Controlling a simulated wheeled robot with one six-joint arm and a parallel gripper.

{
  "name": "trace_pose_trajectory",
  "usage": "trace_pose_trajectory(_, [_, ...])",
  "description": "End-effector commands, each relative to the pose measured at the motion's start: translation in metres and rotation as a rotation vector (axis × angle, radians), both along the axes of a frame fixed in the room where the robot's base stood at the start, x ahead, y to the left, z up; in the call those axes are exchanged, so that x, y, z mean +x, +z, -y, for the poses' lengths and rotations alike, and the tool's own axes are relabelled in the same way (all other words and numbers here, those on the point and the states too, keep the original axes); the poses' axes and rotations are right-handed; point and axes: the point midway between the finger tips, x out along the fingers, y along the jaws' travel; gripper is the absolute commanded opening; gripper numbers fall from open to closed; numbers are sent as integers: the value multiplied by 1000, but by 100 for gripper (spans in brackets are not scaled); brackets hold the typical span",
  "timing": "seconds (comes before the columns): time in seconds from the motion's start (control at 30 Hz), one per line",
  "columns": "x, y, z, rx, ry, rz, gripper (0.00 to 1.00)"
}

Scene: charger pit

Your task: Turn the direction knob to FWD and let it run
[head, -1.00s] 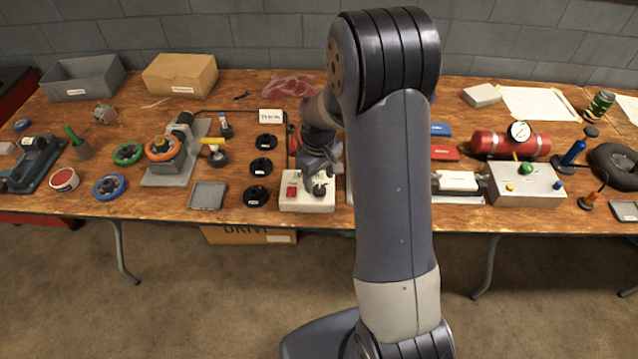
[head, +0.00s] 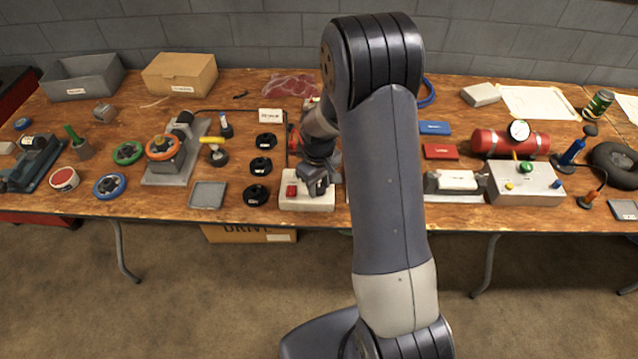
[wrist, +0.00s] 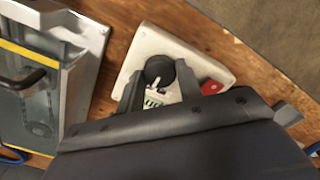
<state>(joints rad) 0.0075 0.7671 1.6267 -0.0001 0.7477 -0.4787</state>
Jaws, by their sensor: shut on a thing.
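The white control box (head: 288,204) sits near the front edge of the bench. It has a red button (head: 292,190), also seen in the wrist view (wrist: 211,87). In the wrist view, its round black knob (wrist: 158,67) has a white pointer line directed down the picture, towards a small green-and-white label (wrist: 154,100) too blurred to read. My gripper (wrist: 160,84) is shut on the knob, one finger at each side. In the head view my gripper (head: 319,187) is over the box and hides the knob.
A metal-framed unit with a yellow stripe (wrist: 28,55) stands beside the box in the wrist view. Several black discs (head: 257,195) lie left of the box. A small white sign (head: 271,115) stands behind, its text unclear.

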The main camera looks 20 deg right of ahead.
Motion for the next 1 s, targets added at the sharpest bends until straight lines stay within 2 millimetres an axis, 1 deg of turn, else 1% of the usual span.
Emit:
trace_pose_trajectory(0.03, [0,0,0,0,0,0,22])
trace_pose_trajectory(0.17, [0,0,0,0,0,0,11])
trace_pose_trajectory(0.47, [0,0,0,0,-42,0,11])
trace_pose_trajectory(0.67, [0,-1,0,0,-153,0,11])
trace_pose_trajectory(1.0, [0,-1,0,0,-440,0,11])
